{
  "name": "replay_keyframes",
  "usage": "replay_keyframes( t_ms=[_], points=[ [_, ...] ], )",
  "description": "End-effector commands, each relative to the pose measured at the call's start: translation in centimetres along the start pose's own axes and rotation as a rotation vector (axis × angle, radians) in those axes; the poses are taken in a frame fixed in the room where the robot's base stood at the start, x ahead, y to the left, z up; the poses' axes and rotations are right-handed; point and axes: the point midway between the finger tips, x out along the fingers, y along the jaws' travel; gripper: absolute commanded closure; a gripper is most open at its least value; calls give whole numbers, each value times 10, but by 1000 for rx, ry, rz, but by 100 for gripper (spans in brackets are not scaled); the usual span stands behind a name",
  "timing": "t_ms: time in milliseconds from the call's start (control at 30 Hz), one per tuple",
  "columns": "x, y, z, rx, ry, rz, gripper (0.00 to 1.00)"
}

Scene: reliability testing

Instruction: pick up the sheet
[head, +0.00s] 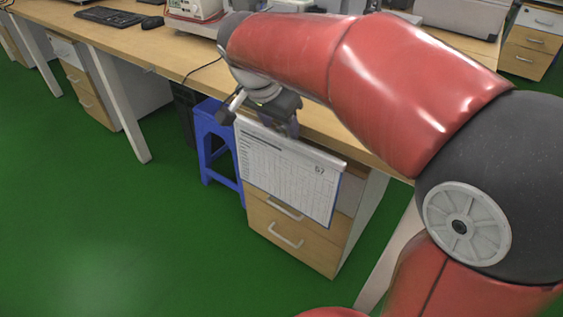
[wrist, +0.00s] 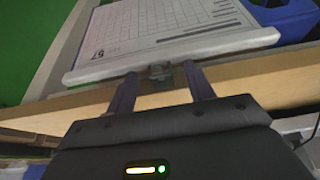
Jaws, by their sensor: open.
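My gripper (head: 291,127) is at the top of the sheet, partly hidden by my arm. In the wrist view its two fingers (wrist: 160,72) are apart, with a small metal clip (wrist: 161,73) on the bar between them. Contact is unclear.
The wooden desk (head: 170,48) runs behind the sheet, with drawers (head: 290,238) below. A blue stool (head: 209,140) stands left of the sheet. A keyboard (head: 110,16) and equipment (head: 195,10) sit on the desk. Green floor (head: 110,220) is clear at the left.

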Motion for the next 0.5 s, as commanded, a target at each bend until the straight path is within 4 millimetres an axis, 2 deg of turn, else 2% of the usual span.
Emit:
replay_keyframes(
  t_ms=[67,400,500],
  points=[
    [0,0,0,0,0,0,54],
    [0,0,0,0,0,0,98],
    [-1,0,0,0,0,0,100]
  ],
)
